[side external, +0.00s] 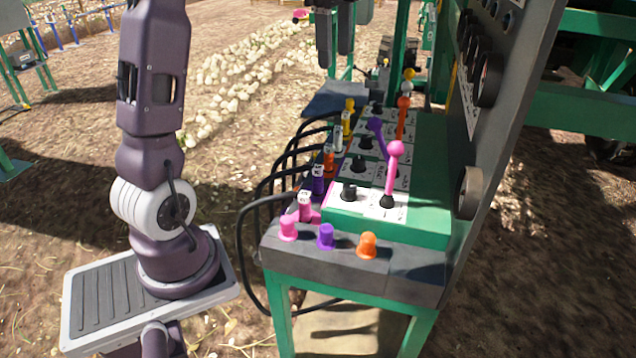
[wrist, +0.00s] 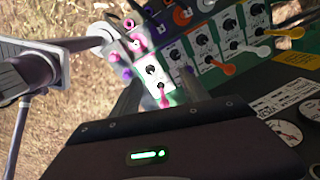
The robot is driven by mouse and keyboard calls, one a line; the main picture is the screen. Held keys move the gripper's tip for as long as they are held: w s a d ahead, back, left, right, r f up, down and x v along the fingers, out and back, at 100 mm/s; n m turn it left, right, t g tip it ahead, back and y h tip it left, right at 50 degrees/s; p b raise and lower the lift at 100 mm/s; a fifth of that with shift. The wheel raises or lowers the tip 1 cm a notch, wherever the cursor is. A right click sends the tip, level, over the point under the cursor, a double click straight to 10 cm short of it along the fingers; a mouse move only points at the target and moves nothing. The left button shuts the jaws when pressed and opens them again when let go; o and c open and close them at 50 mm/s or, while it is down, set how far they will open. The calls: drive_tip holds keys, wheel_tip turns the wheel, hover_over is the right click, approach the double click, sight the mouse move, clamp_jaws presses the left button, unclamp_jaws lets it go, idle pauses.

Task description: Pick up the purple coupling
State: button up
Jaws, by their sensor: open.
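A purple coupling (side external: 326,236) stands upright on the front ledge of the control stand, between a pink coupling (side external: 288,229) and an orange one (side external: 367,245). It also shows small in the wrist view (wrist: 126,73), partly cut off by my gripper. Another purple coupling (side external: 318,181) sits on a hose end along the stand's left side. My gripper (side external: 335,60) is open and empty, fingers pointing down, high above and behind the ledge couplings. Its upper part is out of frame in the side view.
Colored levers rise from the green control block (side external: 430,150); the pink-topped lever (side external: 395,150) stands closest behind the ledge. Black hoses (side external: 262,200) loop along the left side. A tall gauge panel (side external: 505,100) bounds the right. Open air lies in front of the ledge.

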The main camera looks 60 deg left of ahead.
drive_tip(key=w+a+f+m, duration=0.2)
drive_tip(key=a+f+m, duration=0.1)
drive_tip(key=a, duration=0.4)
hover_over(319, 183)
drive_tip(key=w, duration=0.1)
drive_tip(key=shift+g+h, duration=0.3)
drive_tip(key=shift+g, duration=0.1)
drive_tip(key=f, duration=2.8)
drive_tip(key=shift+w+f, duration=0.2)
drive_tip(key=shift+f, duration=0.05)
drive_tip(key=f, duration=0.2)
drive_tip(key=a+f, duration=0.1)
drive_tip(key=f, duration=0.1)
drive_tip(key=s+f, duration=0.1)
drive_tip(key=f, duration=0.1)
drive_tip(key=shift+a+f, duration=0.15)
drive_tip(key=shift+w, duration=0.1)
clamp_jaws()
